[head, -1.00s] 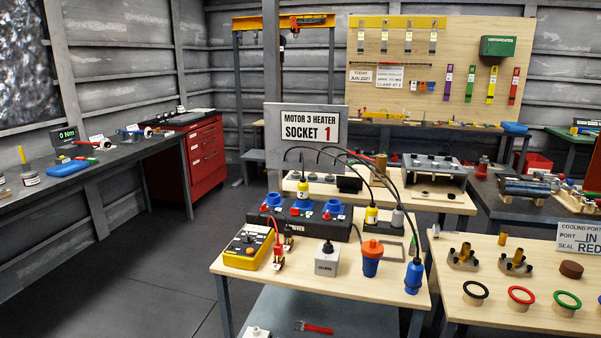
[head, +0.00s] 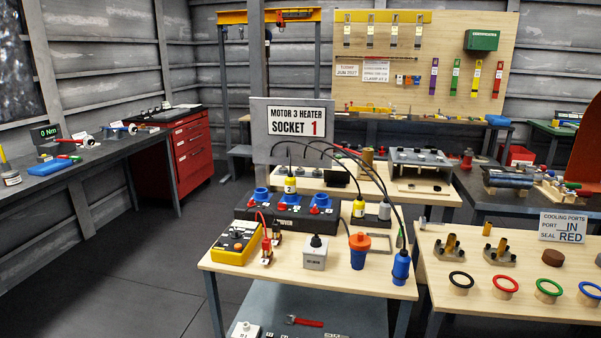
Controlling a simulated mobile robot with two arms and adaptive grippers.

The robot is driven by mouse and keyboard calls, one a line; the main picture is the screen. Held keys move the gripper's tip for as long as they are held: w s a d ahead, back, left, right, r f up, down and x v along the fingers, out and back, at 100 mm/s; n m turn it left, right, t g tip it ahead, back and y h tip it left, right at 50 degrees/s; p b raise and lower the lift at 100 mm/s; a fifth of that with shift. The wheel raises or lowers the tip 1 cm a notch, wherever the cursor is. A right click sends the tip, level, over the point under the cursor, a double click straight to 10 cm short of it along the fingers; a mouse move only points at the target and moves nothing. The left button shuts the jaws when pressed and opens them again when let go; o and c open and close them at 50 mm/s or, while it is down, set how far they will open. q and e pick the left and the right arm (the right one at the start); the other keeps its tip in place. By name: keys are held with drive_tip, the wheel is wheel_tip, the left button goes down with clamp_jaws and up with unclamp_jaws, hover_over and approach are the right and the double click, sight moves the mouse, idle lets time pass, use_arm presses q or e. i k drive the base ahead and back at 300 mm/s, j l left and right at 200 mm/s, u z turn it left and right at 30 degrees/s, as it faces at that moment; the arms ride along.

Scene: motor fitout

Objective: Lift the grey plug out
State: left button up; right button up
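Neither of my grippers is in view. A small grey plug-like piece (head: 385,210) stands behind and right of the yellow plug marked 1 (head: 359,209) on the front wooden table (head: 290,279). Its lower part and what it sits in are too small to tell. Black cables arch from the sign panel (head: 273,151), which reads "Motor 3 heater socket 1".
An orange-and-blue connector (head: 359,251), a blue plug (head: 401,267), a grey box with a black knob (head: 316,253) and a yellow meter (head: 236,243) stand along the table's front. A second table (head: 430,290) with coloured rings is at right. Floor (head: 130,265) at left is clear.

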sight(384, 212)
drive_tip(key=i+l, duration=0.1)
drive_tip(key=i, duration=0.65)
drive_tip(key=i+l, duration=0.1)
drive_tip(key=i, duration=0.6)
